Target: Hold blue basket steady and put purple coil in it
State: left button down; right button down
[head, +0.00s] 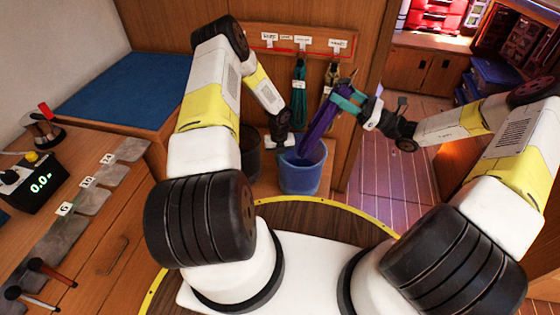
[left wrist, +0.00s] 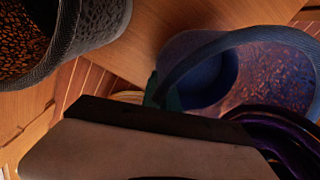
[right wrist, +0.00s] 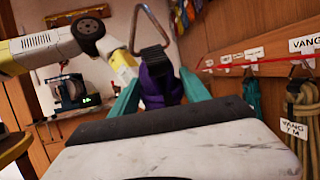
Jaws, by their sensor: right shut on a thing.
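In the right wrist view, the purple coil (right wrist: 158,86) is pinched between the teal fingers of my right gripper (right wrist: 155,95). My left gripper (head: 287,142) is at the basket's left back rim. In the left wrist view its teal fingertips (left wrist: 162,95) are by the rim, largely hidden by the gripper body, so their closing cannot be told.
A dark basket (head: 250,155) stands just left of the blue one and fills the upper left of the left wrist view (left wrist: 95,25). A teal coil (head: 299,80) and a tan coil (right wrist: 303,115) hang on the labelled wall rack (head: 300,42). Open floor lies right of the wall's edge.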

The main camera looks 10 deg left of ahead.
jog(key=shift+f, duration=0.8)
jog(key=c, duration=0.6)
grip_release()
jog(key=shift+o, duration=0.8)
jog(key=shift+f, duration=0.1)
jog(key=v, duration=1.2)
pick_arm(q)
jog(key=c, duration=1.6)
grip_release()
